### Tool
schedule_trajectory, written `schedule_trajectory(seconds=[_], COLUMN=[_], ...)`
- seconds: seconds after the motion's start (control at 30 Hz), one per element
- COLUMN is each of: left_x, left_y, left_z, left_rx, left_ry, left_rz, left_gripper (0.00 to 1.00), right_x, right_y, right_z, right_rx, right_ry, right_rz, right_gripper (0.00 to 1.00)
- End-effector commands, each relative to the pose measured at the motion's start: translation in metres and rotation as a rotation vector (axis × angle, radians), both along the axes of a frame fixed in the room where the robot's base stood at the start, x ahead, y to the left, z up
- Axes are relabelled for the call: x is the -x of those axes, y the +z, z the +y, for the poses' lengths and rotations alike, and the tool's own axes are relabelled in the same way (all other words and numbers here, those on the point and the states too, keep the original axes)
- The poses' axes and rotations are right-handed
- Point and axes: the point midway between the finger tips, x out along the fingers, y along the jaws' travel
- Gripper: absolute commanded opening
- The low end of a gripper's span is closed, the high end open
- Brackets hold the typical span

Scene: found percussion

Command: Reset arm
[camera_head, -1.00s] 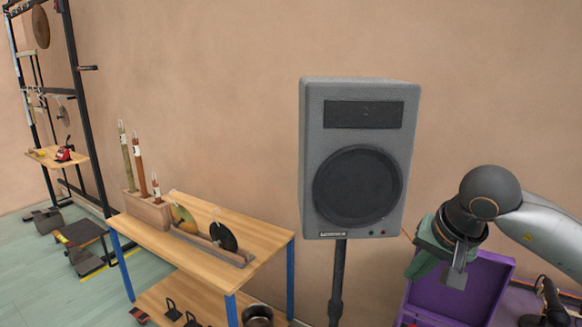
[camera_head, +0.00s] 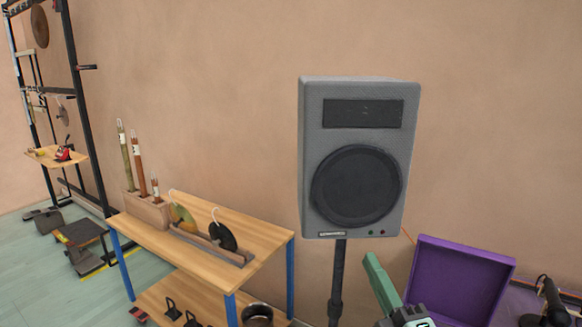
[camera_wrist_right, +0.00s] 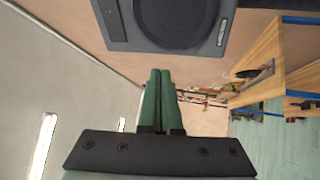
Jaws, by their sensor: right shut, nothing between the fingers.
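My right gripper (camera_head: 371,258) shows at the bottom of the head view, to the right of the speaker stand and beside the purple case. Its green fingers point up and a little left. In the right wrist view the two green fingers (camera_wrist_right: 160,72) lie together, shut with nothing between them. The rest of my right arm is out of the head view. My left gripper is not in view.
A grey speaker (camera_head: 352,160) stands on a black pole (camera_head: 337,285). An open purple case (camera_head: 460,278) is at lower right. A wooden table (camera_head: 255,232) holds tubes and discs at left. A black rack (camera_head: 88,120) stands farther left.

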Motion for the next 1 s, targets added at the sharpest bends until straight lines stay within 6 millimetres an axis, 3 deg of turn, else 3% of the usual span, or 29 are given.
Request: schedule_trajectory(seconds=[0.03,0.13,0.2,0.3,0.4,0.6,0.8,1.0], left_x=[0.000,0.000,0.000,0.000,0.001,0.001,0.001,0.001], left_y=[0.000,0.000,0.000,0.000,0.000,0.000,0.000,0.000], left_z=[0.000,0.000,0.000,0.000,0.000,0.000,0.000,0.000], left_rx=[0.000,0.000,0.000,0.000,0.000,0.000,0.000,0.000], left_ry=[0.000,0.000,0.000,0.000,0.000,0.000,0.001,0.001], left_rz=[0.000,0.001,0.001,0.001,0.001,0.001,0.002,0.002], left_gripper=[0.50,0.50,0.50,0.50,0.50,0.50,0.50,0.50], right_x=[0.003,0.019,0.041,0.080,0.117,0.184,0.247,0.230], right_y=[-0.036,-0.104,-0.151,-0.205,-0.241,-0.286,-0.310,-0.332], right_z=[-0.019,-0.049,-0.064,-0.077,-0.083,-0.084,-0.081,-0.073], right_rx=[-0.133,-0.378,-0.531,-0.708,-0.831,-0.996,-1.111,-1.141], right_ry=[-0.050,-0.161,-0.246,-0.366,-0.469,-0.643,-0.807,-0.732], right_rz=[0.159,0.449,0.637,0.866,1.035,1.283,1.484,1.438], right_gripper=[0.00,0.00,0.00,0.00,0.00,0.00,0.00,0.00])
